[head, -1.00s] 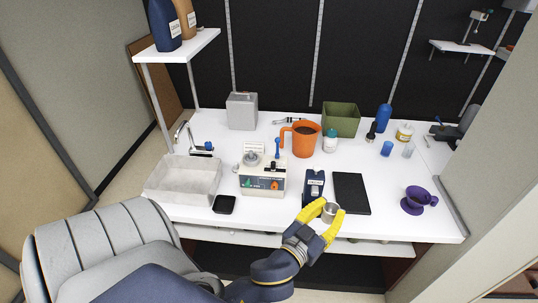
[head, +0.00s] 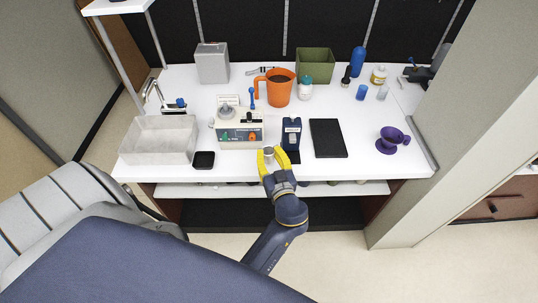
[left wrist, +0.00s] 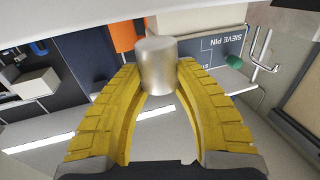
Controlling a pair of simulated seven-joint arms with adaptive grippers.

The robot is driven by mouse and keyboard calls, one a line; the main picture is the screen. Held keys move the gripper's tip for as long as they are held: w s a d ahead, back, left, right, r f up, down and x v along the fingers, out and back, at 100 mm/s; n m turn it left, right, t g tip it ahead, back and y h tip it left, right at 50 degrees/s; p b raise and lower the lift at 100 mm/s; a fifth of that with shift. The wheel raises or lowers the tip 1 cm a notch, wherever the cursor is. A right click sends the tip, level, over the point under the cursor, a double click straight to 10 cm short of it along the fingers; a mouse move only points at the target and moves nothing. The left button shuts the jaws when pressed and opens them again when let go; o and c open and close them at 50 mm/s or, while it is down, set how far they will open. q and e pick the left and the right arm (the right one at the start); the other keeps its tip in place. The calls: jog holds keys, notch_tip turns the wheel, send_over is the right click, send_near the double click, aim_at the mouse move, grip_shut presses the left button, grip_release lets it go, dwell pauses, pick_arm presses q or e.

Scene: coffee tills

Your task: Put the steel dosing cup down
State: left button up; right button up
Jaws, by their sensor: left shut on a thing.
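The steel dosing cup (left wrist: 157,66) is a small plain metal cylinder. It sits between the yellow fingertips of my left gripper (left wrist: 160,88), which is shut on it. In the head view my left gripper (head: 270,158) holds the cup (head: 269,152) at the front edge of the white counter (head: 240,168), in front of the grinder-like machine and left of the dark blue device. Whether the cup touches the counter cannot be told. My right gripper is not in view.
The cream machine (head: 240,130) and the dark blue device (head: 291,135) stand close by. A black square pad (head: 204,160), a black flat slab (head: 327,138), a grey basin (head: 160,140) and a purple dripper (head: 391,138) are on the counter. An orange jug (head: 276,88) stands further back.

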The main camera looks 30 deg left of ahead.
aim_at(270, 161)
pick_arm(q)
jog(key=shift+f, duration=1.35)
jog(key=o, duration=1.1)
jog(key=shift+v, duration=2)
